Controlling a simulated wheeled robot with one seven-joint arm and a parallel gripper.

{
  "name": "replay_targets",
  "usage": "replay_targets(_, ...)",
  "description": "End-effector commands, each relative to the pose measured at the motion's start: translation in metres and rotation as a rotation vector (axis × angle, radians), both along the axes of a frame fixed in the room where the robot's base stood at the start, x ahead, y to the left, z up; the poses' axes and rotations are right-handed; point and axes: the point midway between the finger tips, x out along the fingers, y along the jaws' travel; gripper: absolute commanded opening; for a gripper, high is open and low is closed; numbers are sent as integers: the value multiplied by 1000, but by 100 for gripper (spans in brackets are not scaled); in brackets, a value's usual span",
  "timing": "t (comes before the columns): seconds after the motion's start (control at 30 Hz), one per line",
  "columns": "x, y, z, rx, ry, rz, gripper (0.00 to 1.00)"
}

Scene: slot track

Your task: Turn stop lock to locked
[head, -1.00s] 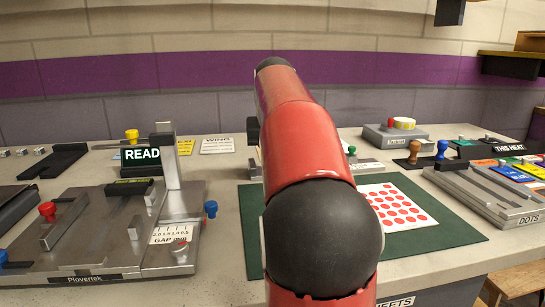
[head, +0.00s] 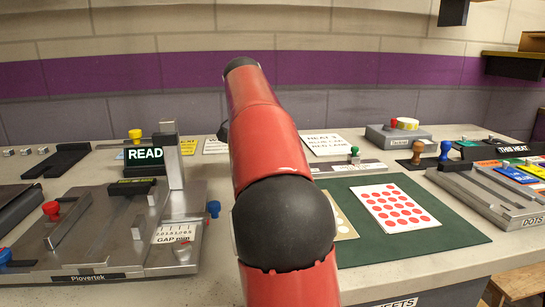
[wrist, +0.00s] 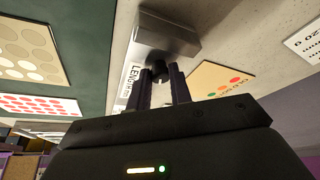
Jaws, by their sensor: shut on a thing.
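In the wrist view my gripper (wrist: 160,80) reaches to a grey metal block (wrist: 167,36) with a white label that starts "LEN". Its two dark fingers are closed around a small dark knob (wrist: 159,68) at the near end of this block. The fingers hide most of the knob, so its lock position cannot be read. I cannot tell from any readable label whether this knob is the stop lock. In the head view my red arm hides the gripper and the block.
A green mat (head: 440,230) holds a red-dot sheet (head: 398,207) and a cream-dot sheet. A metal gap fixture (head: 120,240) with upright post stands left. A strip with a green knob (head: 355,155) lies behind the mat. In the wrist view a tan dotted card (wrist: 222,78) lies beside the block.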

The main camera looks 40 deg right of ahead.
Motion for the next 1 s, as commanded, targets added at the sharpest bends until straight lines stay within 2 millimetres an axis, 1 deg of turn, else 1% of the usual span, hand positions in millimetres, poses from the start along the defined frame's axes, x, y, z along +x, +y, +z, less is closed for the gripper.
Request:
replay_targets(0.3,1,0,0,0,-1,-97,0)
replay_targets(0.77,1,1,1,0,-2,-110,0)
replay_targets(0.8,1,1,1,0,-2,-110,22)
replay_targets(0.97,1,0,0,0,-2,-109,43)
replay_targets(1.0,1,0,0,0,-1,-109,43)
